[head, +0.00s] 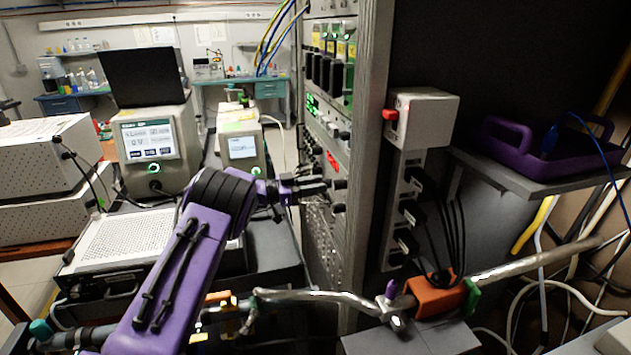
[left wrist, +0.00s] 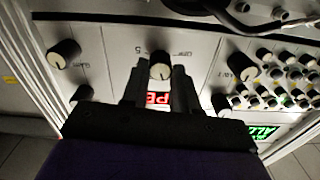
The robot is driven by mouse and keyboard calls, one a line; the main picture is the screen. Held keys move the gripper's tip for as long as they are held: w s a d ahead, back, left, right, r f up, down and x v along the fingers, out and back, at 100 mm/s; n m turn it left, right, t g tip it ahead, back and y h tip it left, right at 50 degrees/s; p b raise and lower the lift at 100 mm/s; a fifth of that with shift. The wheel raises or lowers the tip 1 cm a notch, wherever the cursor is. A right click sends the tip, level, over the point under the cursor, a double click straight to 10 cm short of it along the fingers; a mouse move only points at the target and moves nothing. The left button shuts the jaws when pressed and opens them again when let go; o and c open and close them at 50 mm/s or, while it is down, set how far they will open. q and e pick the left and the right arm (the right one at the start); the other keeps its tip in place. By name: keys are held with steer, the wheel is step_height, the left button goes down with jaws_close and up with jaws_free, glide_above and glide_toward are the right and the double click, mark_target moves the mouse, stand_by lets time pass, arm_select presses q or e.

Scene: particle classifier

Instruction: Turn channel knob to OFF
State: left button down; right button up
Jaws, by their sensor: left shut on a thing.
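My left gripper (head: 328,188) reaches from the left to the front panel of the tall rack (head: 318,215). In the left wrist view my left gripper (left wrist: 160,75) has its two dark fingers on either side of a black knob with a pale cap (left wrist: 160,66), and it is shut on that knob. A red lit display (left wrist: 157,98) shows between the fingers and is partly hidden by them. The knob's exact setting cannot be read. My right gripper is not in view.
Other black knobs (left wrist: 64,53) and (left wrist: 241,66) flank the held one. Rows of small knobs (left wrist: 285,75) lie to the right. In the head view, instruments with screens (head: 150,140) stand left. A purple tray (head: 545,155) sits on a shelf at right.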

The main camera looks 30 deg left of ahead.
arm_select(q)
steer(key=shift+f+n+p, duration=0.2)
steer(key=shift+n+p, duration=3.15)
steer(key=shift+n, duration=5.75)
steer(key=c, duration=0.8)
jaws_free()
steer(key=shift+c, duration=0.2)
steer(key=shift+r, duration=0.1)
steer(key=b+v, duration=0.3)
steer(key=v, duration=0.7)
steer(key=shift+s+a, duration=0.25)
steer(key=shift+s, duration=0.05)
